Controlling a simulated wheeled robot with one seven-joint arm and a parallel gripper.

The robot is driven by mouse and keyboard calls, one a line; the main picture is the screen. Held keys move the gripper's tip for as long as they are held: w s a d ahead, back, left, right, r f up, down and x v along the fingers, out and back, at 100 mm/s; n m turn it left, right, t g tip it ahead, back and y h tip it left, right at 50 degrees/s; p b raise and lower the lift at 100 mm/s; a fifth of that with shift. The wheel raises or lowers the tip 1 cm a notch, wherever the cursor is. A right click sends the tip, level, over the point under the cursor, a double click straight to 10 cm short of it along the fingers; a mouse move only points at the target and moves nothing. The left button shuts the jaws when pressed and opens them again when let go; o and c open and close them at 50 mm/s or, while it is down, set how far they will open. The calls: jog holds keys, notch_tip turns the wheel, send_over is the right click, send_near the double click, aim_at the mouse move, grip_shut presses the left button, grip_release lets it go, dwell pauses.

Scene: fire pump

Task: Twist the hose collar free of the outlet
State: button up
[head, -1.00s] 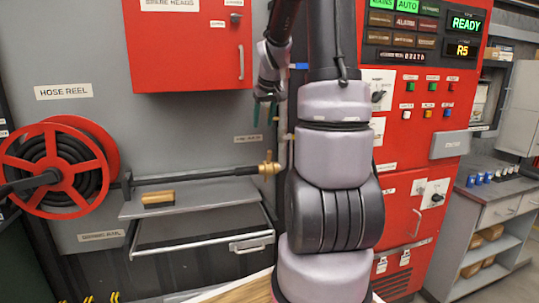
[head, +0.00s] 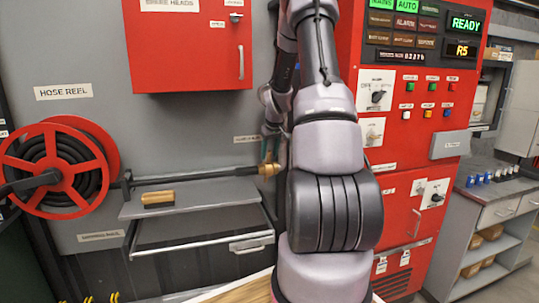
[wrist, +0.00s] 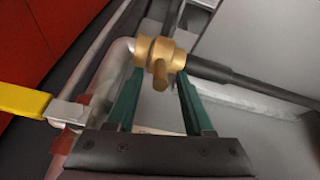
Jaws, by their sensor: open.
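The brass hose collar (wrist: 152,50) sits on the end of a bent silver outlet pipe (wrist: 112,68) in the wrist view, with a short lug pointing toward my gripper. The black hose (wrist: 235,80) runs from its other side to the right. In the head view the collar (head: 268,170) is at the hose's right end, partly covered by my arm. My gripper (wrist: 158,76) is open. Its two green fingers point at the collar, their tips on either side of the lug. I cannot tell whether they touch the brass. In the head view my gripper (head: 268,151) is just above the collar.
A yellow lever handle (wrist: 24,100) lies left of the pipe in the wrist view. A red hose reel (head: 55,170) is left.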

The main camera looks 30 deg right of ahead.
jog(key=shift+w+f, duration=0.15)
jog(key=shift+f, duration=0.25)
grip_shut()
dwell(1.2)
